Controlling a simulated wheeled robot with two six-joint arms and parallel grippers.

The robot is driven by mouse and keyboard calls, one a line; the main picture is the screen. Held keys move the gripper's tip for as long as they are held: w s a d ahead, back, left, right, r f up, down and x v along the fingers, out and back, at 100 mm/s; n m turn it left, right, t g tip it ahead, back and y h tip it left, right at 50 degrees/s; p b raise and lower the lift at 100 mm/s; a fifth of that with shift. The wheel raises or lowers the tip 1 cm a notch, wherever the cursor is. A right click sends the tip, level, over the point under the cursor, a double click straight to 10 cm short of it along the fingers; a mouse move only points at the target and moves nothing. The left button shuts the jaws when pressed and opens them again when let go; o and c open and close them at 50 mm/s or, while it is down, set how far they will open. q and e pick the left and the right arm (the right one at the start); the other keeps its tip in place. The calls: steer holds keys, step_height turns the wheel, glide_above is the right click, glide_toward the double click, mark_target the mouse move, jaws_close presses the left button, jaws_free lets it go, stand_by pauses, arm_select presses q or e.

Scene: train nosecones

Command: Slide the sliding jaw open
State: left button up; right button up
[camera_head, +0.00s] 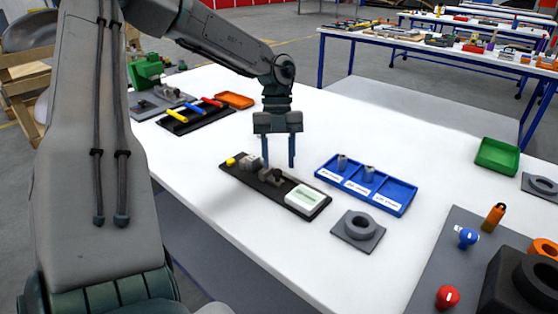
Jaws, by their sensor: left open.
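A black fixture board (233,176) lies on the white table. It carries a yellow knob (231,161), a grey block (250,161), a dark jaw-like part (271,176) and a white and green display plate (304,197). I cannot tell for sure which part is the sliding jaw, or how wide any gap is. My left gripper (279,166) points down over the board with its two fingers apart. Its fingertips are close to the grey block and dark part; whether they touch is unclear. My right gripper is out of view.
A blue divided tray (378,203) holding small grey parts and a grey plate with a ring (359,229) sit right of the board. A rack with coloured handles (196,122) and an orange tray (234,100) lie behind left. A grey control panel (430,265) is front right.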

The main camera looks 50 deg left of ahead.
arm_select(q)
steer(key=v, duration=0.9)
steer(key=shift+d, duration=0.2)
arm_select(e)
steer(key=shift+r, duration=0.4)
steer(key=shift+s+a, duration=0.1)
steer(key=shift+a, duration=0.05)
